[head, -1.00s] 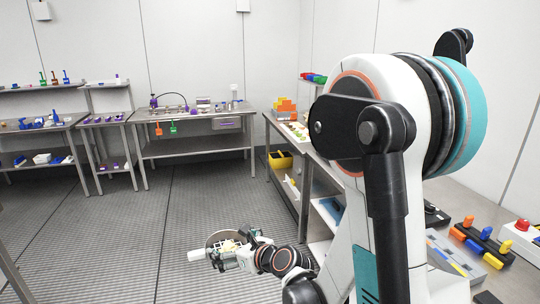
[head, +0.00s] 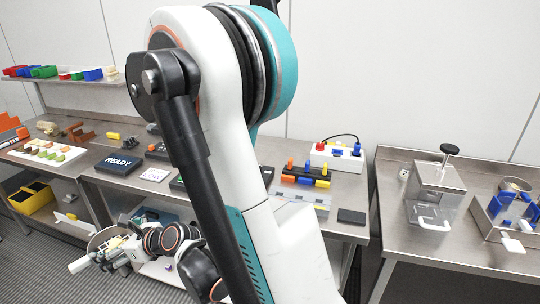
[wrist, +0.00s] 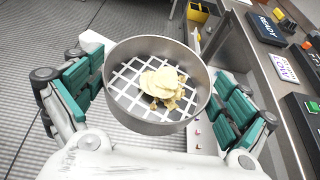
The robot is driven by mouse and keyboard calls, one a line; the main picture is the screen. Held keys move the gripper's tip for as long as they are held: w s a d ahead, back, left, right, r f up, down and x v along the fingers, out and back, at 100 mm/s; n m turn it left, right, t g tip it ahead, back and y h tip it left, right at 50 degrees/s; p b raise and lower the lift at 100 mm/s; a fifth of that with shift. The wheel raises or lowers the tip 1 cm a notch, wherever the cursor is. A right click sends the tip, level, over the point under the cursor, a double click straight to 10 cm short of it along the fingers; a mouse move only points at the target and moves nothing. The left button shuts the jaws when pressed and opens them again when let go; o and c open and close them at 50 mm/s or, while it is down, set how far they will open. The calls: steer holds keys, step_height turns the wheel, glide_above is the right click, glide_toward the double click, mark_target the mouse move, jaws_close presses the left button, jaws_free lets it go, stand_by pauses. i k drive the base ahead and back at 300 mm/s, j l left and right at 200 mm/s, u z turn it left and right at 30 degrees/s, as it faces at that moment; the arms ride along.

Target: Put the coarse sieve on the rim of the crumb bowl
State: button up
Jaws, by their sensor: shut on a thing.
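The coarse sieve (wrist: 124,112) is a round metal ring with a wide white grid. Several pale yellow chips and small brown crumbs lie on its grid. My gripper (wrist: 160,100) is shut on the sieve, with teal-backed fingers on both sides of the ring. In the head view the sieve (head: 101,238) is low at the left, held above the floor by my gripper (head: 118,250). A small round bowl-like thing (head: 515,184) stands on the right table at the far right. I cannot tell whether it is the crumb bowl.
The middle table (head: 345,228) holds a READY sign (head: 118,163), coloured levers (head: 305,175) and a white button box (head: 336,156). The right table (head: 390,190) holds a clear box with a black knob (head: 435,190) and a tray with blue parts (head: 508,212). Grey floor lies at lower left.

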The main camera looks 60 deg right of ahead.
mark_target(507, 204)
steer(key=l+z, duration=0.1)
steer(key=z, duration=3.4)
